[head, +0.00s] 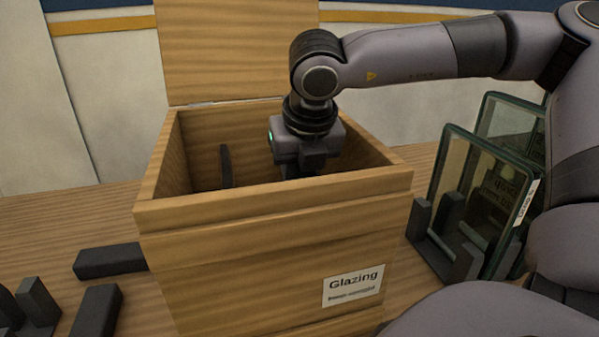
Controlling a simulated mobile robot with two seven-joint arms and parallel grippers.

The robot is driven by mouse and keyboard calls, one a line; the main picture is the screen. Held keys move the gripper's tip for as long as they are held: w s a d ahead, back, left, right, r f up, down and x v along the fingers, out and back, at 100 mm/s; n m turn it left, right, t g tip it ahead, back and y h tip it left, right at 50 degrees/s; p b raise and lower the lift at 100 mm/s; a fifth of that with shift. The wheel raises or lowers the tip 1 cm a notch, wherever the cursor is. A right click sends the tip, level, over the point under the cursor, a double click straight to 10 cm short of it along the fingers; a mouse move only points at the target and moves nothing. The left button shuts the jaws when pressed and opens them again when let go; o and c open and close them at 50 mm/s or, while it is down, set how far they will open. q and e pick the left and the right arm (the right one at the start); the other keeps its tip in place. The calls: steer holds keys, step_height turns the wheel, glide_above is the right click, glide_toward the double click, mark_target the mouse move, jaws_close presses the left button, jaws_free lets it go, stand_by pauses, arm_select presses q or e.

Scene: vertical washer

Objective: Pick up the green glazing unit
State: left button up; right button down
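Two glass panes with greenish edges stand upright at the right. The front glazing unit (457,170) sits in a dark slotted holder (432,248) and has a small white label on its right edge. A second glazing unit (508,118) stands behind it, partly hidden by my arm. My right gripper (307,160) reaches down into an open wooden box (270,210), left of and apart from these panes. Its fingertips are hidden behind the box's front wall, so I cannot tell whether it holds anything. My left gripper is not in view.
The box's lid (235,50) stands open at the back, and its front carries a "Glazing" label (353,286). A dark upright piece (226,166) is inside. Dark blocks (108,260) lie on the wooden table at left, near another dark slotted piece (37,301).

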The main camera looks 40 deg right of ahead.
step_height(320, 180, up, 20)
steer(key=p, duration=0.1)
steer(key=shift+r+p, duration=0.25)
steer(key=shift+p, duration=0.15)
stand_by(0.7)
